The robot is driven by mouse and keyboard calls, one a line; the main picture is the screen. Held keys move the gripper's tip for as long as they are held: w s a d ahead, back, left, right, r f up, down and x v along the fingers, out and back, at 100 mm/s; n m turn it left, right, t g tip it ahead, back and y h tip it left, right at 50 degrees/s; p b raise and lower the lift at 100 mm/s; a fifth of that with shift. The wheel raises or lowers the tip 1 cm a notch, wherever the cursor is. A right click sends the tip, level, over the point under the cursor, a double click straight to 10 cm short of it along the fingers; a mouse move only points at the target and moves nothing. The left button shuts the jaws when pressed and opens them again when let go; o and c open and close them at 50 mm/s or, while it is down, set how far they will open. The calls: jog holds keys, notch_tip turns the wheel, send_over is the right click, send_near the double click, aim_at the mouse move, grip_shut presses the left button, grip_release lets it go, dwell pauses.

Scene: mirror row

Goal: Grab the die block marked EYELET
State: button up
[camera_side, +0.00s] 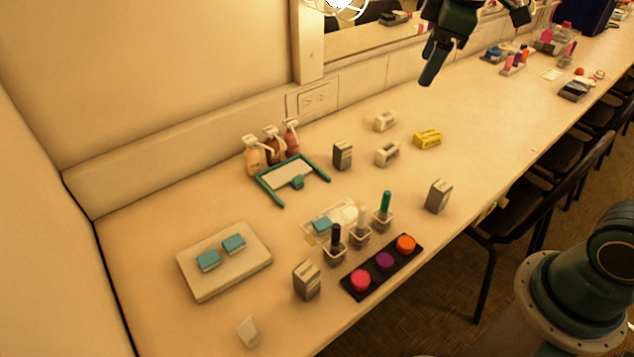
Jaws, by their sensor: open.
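Several small blocks stand or lie on the counter, and I cannot read a marking such as EYELET on any of them. Two pale blocks lie near the back, a farther one (385,120) and a nearer one (387,154). A yellow block (428,139) lies beside them. My gripper (475,52) is open and empty at the top of the view, above the counter and apart from all blocks; its upper part is cut off.
Pump bottles (272,147), a green-framed tray (292,178), a pale pad with two teal blocks (225,278), nail-polish-like bottles (360,228) and a black strip with coloured discs (384,262) fill the left and middle. The counter right of the yellow block is fairly clear. Dark chairs (545,180) line the front.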

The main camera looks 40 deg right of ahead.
jog(key=w+d+f+n+g, duration=0.15)
jog(key=w+f+n, duration=0.45)
jog(key=w, duration=0.6)
jog(key=n+g, duration=0.2)
jog(key=n, duration=0.2)
send_over(343, 144)
notch_tip(343, 144, down, 15)
jog(key=shift+w+d+r, duration=0.1)
jog(key=shift+r, duration=0.05)
jog(key=shift+f, duration=4.3)
jog(key=shift+f, duration=2.55)
